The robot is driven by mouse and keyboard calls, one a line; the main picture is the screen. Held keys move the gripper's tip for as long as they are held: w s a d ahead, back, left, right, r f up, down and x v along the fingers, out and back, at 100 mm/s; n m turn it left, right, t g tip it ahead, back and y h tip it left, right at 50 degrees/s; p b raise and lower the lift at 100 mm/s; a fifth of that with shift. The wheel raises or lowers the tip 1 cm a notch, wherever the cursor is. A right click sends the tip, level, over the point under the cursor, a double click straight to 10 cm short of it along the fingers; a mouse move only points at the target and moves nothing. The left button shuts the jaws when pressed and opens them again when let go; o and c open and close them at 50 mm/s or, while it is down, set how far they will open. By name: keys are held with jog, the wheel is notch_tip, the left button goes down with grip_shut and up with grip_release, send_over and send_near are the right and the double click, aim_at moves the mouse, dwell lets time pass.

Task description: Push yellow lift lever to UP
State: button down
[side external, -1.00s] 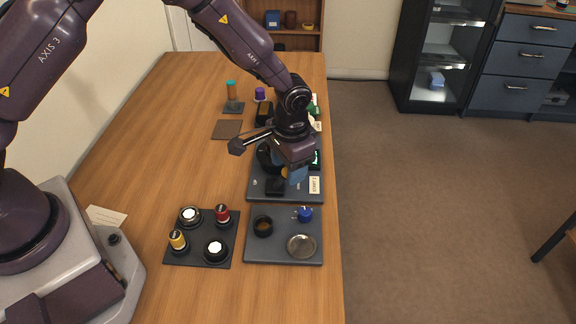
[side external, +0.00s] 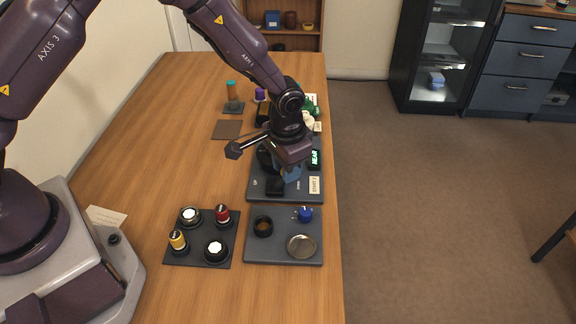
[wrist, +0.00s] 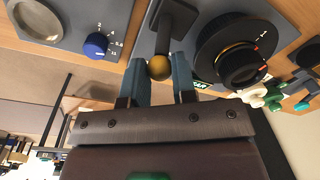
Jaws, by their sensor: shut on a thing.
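The yellow lift lever shows in the wrist view as a yellow ball knob (wrist: 159,67) on a black stem (wrist: 172,22). My gripper (wrist: 160,78) is shut on this knob, its two blue fingers on either side of it. In the side view my gripper (side external: 291,173) is low over the grey lens plate (side external: 258,196). There the fingers and wrist hide the lever. Small white marks stand on the plate left and right of the lever, too small to read surely. A green display (side external: 314,158) at the plate's right edge reads NEAR.
A black ring part (wrist: 240,50) stands right beside the lever. A grey tray (side external: 280,256) holds a black ring, a blue knob (side external: 305,213) and a metal dish. A dark mat (side external: 198,258) holds several round parts. The table's left side is mostly clear.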

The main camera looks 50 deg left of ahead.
jog(key=shift+s+a+r+t+h, duration=0.2)
jog(key=shift+s+a+t+h, duration=0.55)
jog(key=shift+t+h, duration=0.2)
jog(key=shift+s+a+t+h, duration=0.55)
jog(key=shift+t+h, duration=0.3)
jog(key=shift+h, duration=0.1)
jog(key=shift+s+a+f+t+h, duration=0.15)
jog(key=shift+s+a+t+h, duration=0.15)
jog(key=shift+t+h, duration=0.25)
jog(key=shift+s+a+f+t+h, duration=0.1)
jog(key=shift+s+a+t+h, duration=0.15)
jog(key=shift+t+h, duration=0.25)
jog(key=shift+s+a+f+t+h, duration=0.15)
jog(key=shift+s+a+t+h, duration=0.1)
jog(key=shift+t+h, duration=0.2)
jog(key=shift+s+a+f+t+h, duration=0.1)
jog(key=shift+s+f+t+h, duration=0.15)
jog(key=shift+t, duration=0.25)
jog(key=c, duration=0.9)
grip_release()
jog(key=shift+a+r, duration=0.1)
jog(key=shift+a, duration=0.05)
